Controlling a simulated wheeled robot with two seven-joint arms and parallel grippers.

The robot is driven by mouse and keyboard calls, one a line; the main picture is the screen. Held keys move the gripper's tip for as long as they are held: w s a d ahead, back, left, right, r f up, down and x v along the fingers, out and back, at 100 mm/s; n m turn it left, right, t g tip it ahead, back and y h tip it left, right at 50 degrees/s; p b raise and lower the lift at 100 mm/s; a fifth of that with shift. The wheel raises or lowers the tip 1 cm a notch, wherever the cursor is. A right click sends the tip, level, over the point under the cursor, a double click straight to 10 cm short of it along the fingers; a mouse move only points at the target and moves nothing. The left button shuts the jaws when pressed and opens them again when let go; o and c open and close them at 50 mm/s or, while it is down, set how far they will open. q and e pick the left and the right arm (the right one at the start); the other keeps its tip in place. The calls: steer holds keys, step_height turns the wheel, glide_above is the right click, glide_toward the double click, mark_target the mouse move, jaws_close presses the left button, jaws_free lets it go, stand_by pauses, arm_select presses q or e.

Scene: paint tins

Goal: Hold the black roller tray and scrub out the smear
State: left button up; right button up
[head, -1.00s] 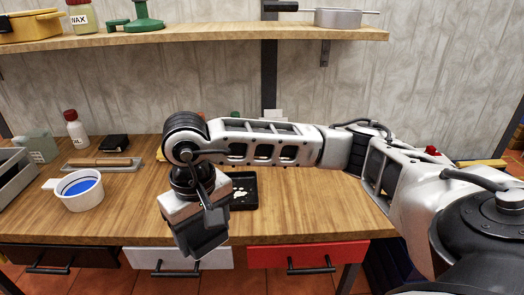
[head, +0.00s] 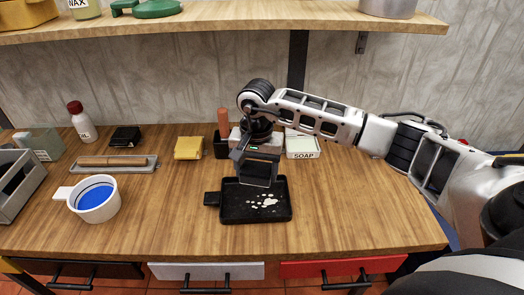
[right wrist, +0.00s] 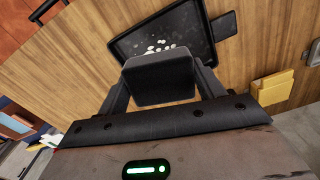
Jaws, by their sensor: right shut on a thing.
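The black roller tray (head: 235,212) lies flat on the wooden bench, its short handle (head: 212,199) pointing left. A smear of several white spots (head: 264,202) marks the tray's floor, right of its middle. My right gripper (head: 258,168) is above the tray's back edge, shut on a dark grey block (right wrist: 160,80). The block hides part of the tray's back. In the right wrist view the tray (right wrist: 130,44) and white spots (right wrist: 160,47) show just beyond the block; I cannot tell whether it touches the tray. My left gripper is not in view.
A white cup of blue paint (head: 95,198) stands left. A flat grey holder (head: 140,168), a yellow block (head: 188,148) and a soap box (head: 302,147) sit farther back. The bench right of the tray is clear. A shelf (head: 220,28) runs above.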

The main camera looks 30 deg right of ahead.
mark_target(264, 162)
steer(key=d+m, duration=0.1)
steer(key=d+f+m, duration=0.1)
steer(key=d, duration=0.1)
steer(key=shift+w+f, duration=0.2)
steer(key=shift+w, duration=0.2)
steer(key=shift+a+f, duration=0.1)
steer(key=shift+f, duration=0.1)
steer(key=shift+f+b, duration=0.3)
steer(key=shift+b, duration=0.2)
step_height(264, 162, down, 5)
steer(key=b, duration=0.4)
steer(key=shift+f+b, duration=0.35)
steer(key=shift+b, duration=0.2)
steer(key=shift+f+b, duration=0.4)
steer(key=shift+f, duration=0.1)
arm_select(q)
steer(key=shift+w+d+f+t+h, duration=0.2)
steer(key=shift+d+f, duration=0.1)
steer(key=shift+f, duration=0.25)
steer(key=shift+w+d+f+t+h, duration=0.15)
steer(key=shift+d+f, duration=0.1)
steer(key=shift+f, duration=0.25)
arm_select(e)
steer(key=shift+f, duration=0.15)
